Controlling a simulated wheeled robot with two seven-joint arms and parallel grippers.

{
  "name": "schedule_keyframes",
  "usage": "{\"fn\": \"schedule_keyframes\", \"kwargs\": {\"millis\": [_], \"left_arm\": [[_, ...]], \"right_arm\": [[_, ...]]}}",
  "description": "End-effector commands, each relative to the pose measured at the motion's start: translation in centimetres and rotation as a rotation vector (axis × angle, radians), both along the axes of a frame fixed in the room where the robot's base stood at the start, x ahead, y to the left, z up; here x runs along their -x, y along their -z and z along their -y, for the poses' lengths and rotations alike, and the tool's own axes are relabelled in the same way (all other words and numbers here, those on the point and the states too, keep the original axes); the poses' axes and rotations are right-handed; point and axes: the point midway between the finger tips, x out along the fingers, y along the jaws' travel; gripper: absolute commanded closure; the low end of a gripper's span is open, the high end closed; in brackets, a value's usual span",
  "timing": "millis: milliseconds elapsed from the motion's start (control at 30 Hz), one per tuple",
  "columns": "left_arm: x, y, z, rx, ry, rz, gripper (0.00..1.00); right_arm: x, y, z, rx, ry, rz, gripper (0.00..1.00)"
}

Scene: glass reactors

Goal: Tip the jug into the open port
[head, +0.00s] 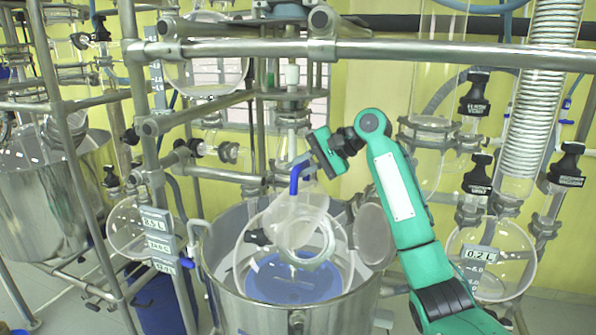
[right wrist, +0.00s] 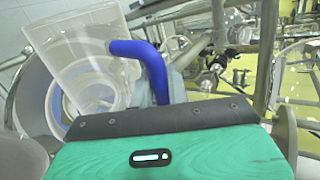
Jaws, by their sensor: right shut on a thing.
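The jug (head: 303,212) is clear plastic with a blue handle (head: 295,178). My right gripper (head: 308,170) is shut on that handle and holds the jug over the large steel vessel in the middle. The jug also shows in the right wrist view (right wrist: 80,62), with the blue handle (right wrist: 148,62) beside the jaws. The jug looks tilted; whether anything is in it I cannot tell. Below it is a clear glass reactor with a round ring-shaped opening (head: 304,262), partly hidden behind the jug. A round disc (head: 374,234) stands at the right of the opening. My left gripper is out of view.
The steel vessel (head: 345,303) surrounds the glass, with blue (head: 285,281) showing inside. A horizontal steel rail (head: 430,52) and upright posts frame the space above and left. Another steel vessel (head: 45,205) is at the left.

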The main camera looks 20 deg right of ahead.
Motion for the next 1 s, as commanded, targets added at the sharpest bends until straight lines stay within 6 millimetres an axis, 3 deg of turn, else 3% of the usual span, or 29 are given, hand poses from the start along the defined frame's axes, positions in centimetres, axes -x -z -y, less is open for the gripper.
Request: {"fn": "schedule_keyframes", "kwargs": {"millis": [1000], "left_arm": [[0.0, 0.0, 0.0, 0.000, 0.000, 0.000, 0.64]], "right_arm": [[-2.6, -0.9, 1.7, -0.083, 0.000, -0.130, 1.00]]}}
